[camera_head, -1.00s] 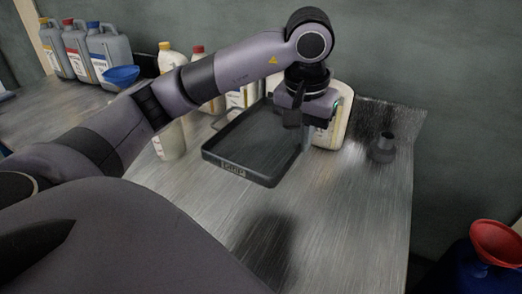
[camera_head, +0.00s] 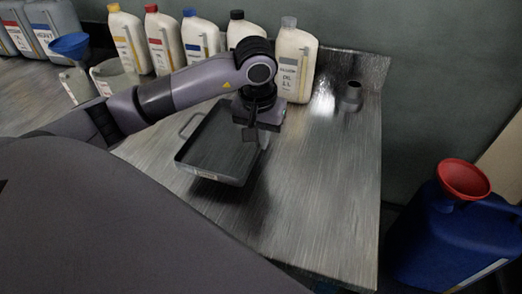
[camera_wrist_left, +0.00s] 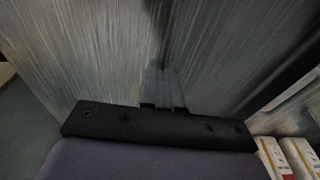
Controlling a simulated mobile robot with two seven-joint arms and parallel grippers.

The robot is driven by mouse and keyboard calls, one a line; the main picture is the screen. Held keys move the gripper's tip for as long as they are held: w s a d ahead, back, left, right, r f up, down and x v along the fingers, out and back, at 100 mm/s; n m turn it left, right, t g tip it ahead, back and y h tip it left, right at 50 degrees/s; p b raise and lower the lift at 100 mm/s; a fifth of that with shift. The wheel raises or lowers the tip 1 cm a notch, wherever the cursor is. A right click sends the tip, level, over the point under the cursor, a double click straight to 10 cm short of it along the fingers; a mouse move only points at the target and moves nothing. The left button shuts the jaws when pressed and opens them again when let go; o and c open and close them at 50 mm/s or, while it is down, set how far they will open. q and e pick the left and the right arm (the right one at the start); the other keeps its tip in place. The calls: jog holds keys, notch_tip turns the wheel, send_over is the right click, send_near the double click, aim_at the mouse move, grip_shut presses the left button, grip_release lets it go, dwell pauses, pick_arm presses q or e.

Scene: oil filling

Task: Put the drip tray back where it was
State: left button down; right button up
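The drip tray (camera_head: 207,142) is a shallow, dark rectangular tray with a loop handle at its far left corner and a label on its near wall. It shows left of the middle in the head view, apparently just above the metal workbench, with a dark shadow below its near side. My left gripper (camera_head: 252,136) comes down at the tray's right rim and appears shut on it; the fingertips are partly hidden. In the left wrist view, the fingers (camera_wrist_left: 162,86) are close together against the streaky metal, and the grip is hard to make out. My right gripper is not in view.
Several oil bottles (camera_head: 296,62) line the back of the workbench (camera_head: 320,190). A grey cup-like piece (camera_head: 351,97) stands at the back right. A blue drum (camera_head: 440,245) with a red funnel (camera_head: 464,179) is beyond the right edge. The bench's front right is clear.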

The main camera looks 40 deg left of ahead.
pick_arm(q)
jog(key=shift+f, duration=2.25)
jog(key=shift+f, duration=0.15)
jog(key=c, duration=1.4)
grip_release()
jog(key=shift+o, duration=0.2)
